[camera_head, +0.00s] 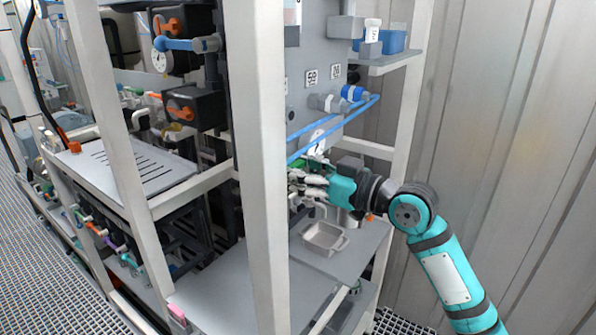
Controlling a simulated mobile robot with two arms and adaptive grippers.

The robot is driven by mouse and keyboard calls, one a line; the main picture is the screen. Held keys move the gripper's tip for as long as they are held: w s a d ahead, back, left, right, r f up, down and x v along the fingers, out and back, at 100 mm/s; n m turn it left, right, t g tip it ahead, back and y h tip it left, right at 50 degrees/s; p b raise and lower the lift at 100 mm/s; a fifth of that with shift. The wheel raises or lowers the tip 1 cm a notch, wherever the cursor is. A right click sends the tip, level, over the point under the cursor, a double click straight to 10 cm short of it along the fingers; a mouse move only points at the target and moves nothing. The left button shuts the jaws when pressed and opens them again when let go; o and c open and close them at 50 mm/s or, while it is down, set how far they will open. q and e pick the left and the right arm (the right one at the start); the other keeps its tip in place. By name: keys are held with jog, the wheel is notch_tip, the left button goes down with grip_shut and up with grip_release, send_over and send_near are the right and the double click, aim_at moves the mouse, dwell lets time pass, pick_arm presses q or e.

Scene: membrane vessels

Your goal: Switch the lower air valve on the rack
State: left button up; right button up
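The rack (258,150) has a grey panel (318,45) with fittings and blue air tubes (335,130). A valve with a blue end (352,93) sits on the panel under two small printed labels. My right gripper (303,183) reaches in from the right, below the blue tubes, close to the panel's lower part. Its fingers point left, near a rack post. A small green part shows by the fingers. I cannot tell whether it belongs to a valve or whether the fingers touch it. A lower air valve is not clearly visible. My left gripper is not in view.
A small metal tray (325,238) sits on the shelf below my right gripper. A blue bin (392,42) stands on a small upper shelf. White rack posts stand close to the gripper. Dark gauge units (185,40) are on the left.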

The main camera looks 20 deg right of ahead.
jog(key=n+b, duration=0.2)
jog(key=n, duration=1.3)
jog(key=shift+r, duration=0.1)
jog(key=shift+n, duration=0.3)
dwell(0.3)
jog(key=o, duration=1.2)
jog(key=shift+v, duration=3.8)
